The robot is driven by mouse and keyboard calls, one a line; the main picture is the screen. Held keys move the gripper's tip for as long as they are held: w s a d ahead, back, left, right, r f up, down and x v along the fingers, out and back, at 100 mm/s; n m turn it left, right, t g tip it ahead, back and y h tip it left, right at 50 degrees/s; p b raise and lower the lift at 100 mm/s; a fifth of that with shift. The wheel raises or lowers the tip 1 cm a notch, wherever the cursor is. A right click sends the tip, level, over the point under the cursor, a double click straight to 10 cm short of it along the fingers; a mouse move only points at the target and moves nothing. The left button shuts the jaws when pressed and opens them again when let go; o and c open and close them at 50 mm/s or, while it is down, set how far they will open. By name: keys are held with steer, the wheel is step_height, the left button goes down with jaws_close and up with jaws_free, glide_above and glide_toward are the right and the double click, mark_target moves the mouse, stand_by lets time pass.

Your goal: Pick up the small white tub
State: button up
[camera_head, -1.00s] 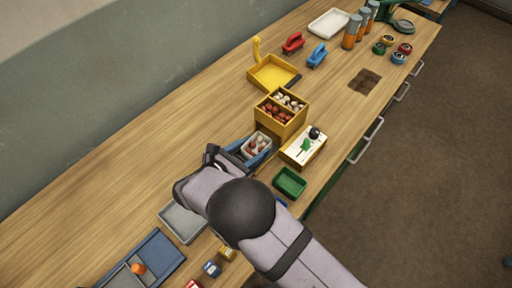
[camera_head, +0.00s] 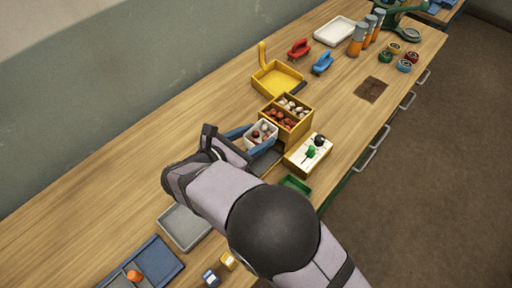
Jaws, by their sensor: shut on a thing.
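The small white tub (camera_head: 262,135) holds several small red and pale round pieces. It sits at my gripper (camera_head: 237,148), beside the near-left side of the yellow divided box (camera_head: 298,127). My gripper is shut on the tub, with one dark finger showing to its left; the arm and wrist hide part of the grip. A blue tray (camera_head: 238,131) shows behind and around the tub. I cannot tell whether the tub's base is clear of what lies below it.
A green tray (camera_head: 296,184) is partly hidden by my arm. A yellow dustpan (camera_head: 270,80) lies farther back. A grey tray (camera_head: 182,228) and blue tray (camera_head: 160,257) lie nearer. Bare wood is free at left.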

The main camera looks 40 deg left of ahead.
step_height(320, 180, up, 10)
steer(key=b, duration=0.1)
steer(key=shift+f+b, duration=0.2)
steer(key=shift+b, duration=0.2)
